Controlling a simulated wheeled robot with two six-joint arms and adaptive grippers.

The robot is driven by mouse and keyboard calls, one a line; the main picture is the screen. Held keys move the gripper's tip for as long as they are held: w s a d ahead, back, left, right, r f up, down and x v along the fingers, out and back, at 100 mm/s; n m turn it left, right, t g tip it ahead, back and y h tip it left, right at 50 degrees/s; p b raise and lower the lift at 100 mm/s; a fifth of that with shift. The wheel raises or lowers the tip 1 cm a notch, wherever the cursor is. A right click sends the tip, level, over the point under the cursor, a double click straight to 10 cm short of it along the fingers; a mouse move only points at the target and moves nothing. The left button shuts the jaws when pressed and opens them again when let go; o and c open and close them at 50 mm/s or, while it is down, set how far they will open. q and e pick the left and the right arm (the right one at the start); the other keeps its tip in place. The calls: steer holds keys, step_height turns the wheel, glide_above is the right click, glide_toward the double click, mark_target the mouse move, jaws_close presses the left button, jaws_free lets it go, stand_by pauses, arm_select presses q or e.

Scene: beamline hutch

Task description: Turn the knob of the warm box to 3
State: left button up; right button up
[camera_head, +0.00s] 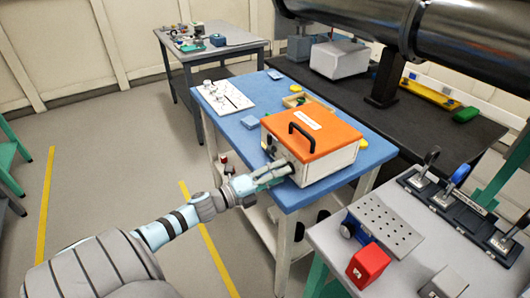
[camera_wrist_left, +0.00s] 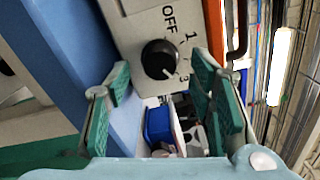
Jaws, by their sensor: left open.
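The warm box (camera_head: 330,160) has a white body, an orange lid and a black handle, and stands on the blue-topped table. In the left wrist view its pale panel (camera_wrist_left: 142,32) shows a round black knob (camera_wrist_left: 159,59) with OFF, 1 and 3 printed around it. A white mark on the knob points down and slightly right in that view, towards the 3 side. My left gripper (camera_head: 283,173) is at the box's panel side. In the left wrist view its green fingers (camera_wrist_left: 156,82) are open, one to each side of the knob, with visible gaps. My right gripper is not in view.
The blue table (camera_head: 238,122) also holds a white board (camera_head: 222,97) and small items behind the box. A grey bench (camera_head: 405,262) with a red block (camera_head: 368,265) stands at the right front. A large dark pipe (camera_head: 450,35) crosses the upper right. The floor at left is clear.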

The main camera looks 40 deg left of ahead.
arm_select(q)
steer(key=v, duration=1.1)
steer(key=shift+s, duration=0.25)
